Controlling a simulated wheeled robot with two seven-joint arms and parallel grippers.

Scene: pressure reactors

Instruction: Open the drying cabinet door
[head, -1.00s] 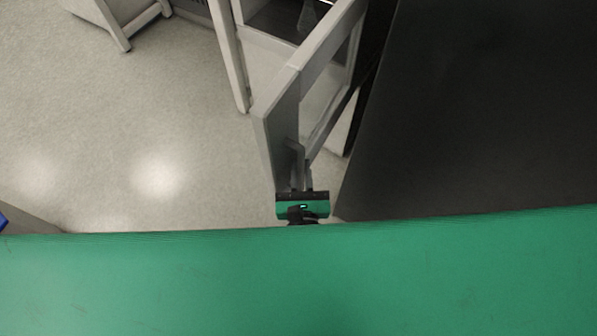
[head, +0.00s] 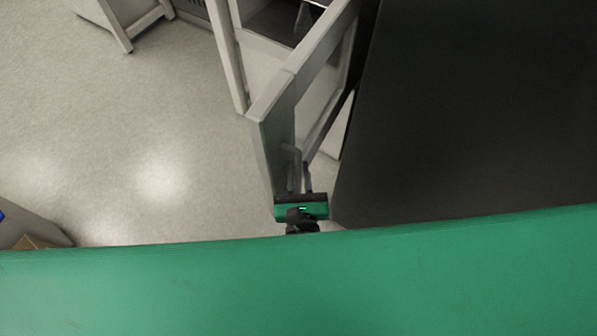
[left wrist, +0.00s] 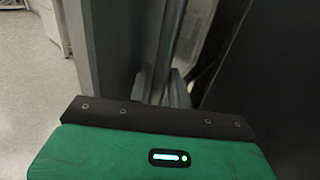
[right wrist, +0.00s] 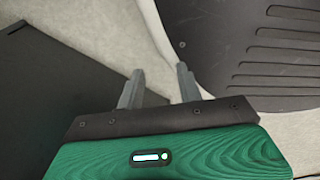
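The drying cabinet door (head: 272,150) is a pale grey framed panel. It stands swung out from the cabinet (head: 258,48), whose inside shows behind it. My left gripper (head: 299,186) is at the door's free end, with its fingers at the bar handle (head: 291,158). In the left wrist view, the fingers (left wrist: 158,90) sit close together on either side of the handle bar (left wrist: 172,45), next to the door panel (left wrist: 115,50). The exact contact is partly hidden. My right gripper (right wrist: 160,82) shows only in the right wrist view, with its fingers apart and empty above the floor.
A large black surface (head: 470,110) lies to the right of the door. Pale floor (head: 130,160) is clear to the left. A pale piece of furniture (head: 120,15) stands at the top left, and a grey object (head: 28,228) at the lower left edge.

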